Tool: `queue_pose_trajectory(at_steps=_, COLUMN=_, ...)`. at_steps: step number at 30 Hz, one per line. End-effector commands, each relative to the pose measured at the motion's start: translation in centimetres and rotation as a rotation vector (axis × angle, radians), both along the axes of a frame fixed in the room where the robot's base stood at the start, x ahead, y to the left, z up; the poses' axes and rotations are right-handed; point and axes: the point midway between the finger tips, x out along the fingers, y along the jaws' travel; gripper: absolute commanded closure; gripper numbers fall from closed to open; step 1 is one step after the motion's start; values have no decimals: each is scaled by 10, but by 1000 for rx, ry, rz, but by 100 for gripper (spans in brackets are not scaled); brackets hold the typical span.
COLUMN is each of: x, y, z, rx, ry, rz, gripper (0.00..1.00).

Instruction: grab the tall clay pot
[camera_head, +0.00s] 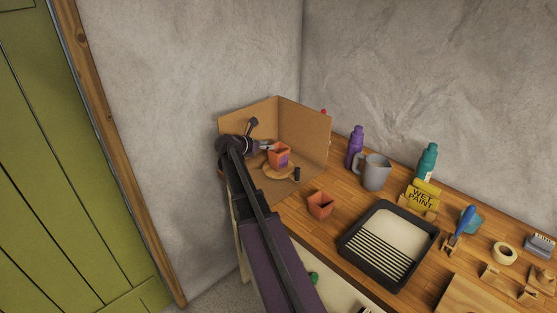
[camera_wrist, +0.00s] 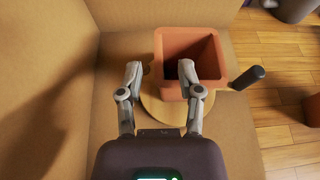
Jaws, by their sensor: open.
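A second, shorter-looking clay pot (camera_head: 320,206) stands on the bench outside the screen. My gripper (camera_head: 267,146) is at the left of the pot on the disc. In the wrist view my gripper (camera_wrist: 160,70) is open, with nothing held. Its right finger overlaps the square pot (camera_wrist: 163,52) and its left finger is over the cardboard left of it. I cannot tell whether the right finger touches the pot.
The cardboard screen (camera_head: 305,125) walls the back and side. A dark handle (camera_wrist: 247,78) sticks out beside the disc. A purple bottle (camera_head: 355,147), grey jug (camera_head: 376,174), paint tray (camera_head: 350,244) and yellow wet-paint sign (camera_head: 421,197) stand to the right on the wooden bench.

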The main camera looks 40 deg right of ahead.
Motion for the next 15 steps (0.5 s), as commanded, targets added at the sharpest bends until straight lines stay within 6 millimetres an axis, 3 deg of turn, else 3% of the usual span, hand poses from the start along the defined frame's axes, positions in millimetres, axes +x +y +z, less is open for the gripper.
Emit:
queue_pose_trajectory(at_steps=9, x=1, y=-33, z=-16, rx=0, ry=0, rz=-1, gripper=53)
queue_pose_trajectory(at_steps=15, x=0, y=-39, z=-17, rx=0, ry=0, rz=-1, gripper=53)
